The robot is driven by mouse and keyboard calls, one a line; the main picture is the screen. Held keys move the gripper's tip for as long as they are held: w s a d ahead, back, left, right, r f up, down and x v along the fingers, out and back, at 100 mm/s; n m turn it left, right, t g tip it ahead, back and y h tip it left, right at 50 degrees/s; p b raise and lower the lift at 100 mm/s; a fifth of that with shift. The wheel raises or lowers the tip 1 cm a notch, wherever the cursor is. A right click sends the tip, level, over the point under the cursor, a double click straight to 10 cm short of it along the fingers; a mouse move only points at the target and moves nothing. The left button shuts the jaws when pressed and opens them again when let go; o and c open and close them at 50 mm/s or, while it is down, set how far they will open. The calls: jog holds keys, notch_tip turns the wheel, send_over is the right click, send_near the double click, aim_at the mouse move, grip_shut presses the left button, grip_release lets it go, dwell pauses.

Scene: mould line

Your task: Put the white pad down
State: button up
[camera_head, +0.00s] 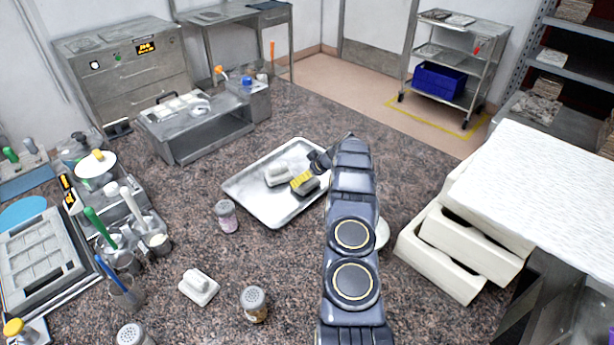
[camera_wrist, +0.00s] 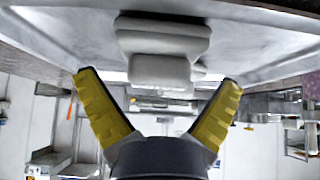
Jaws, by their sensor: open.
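A white pad (camera_head: 278,174) with a raised grip lies on the metal tray (camera_head: 250,187) in the middle of the counter. In the wrist view, which is upside down, the pad (camera_wrist: 163,38) rests against the tray surface (camera_wrist: 262,42). My gripper (camera_head: 302,179) is over the tray, just right of the pad in the head view. In the wrist view my gripper (camera_wrist: 158,80) has its two yellow fingers spread wide, with the pad beyond and between their tips. No finger visibly touches the pad. A similar white pad (camera_head: 198,287) lies on the counter at the front left.
A shaker (camera_head: 227,216) stands left of the tray, and another shaker (camera_head: 254,304) stands near the front. A metal stand (camera_head: 205,130) is behind the tray. Tools in cups (camera_head: 125,290) crowd the left. The counter before the tray is partly clear.

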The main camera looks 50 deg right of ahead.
jog(key=v, duration=1.2)
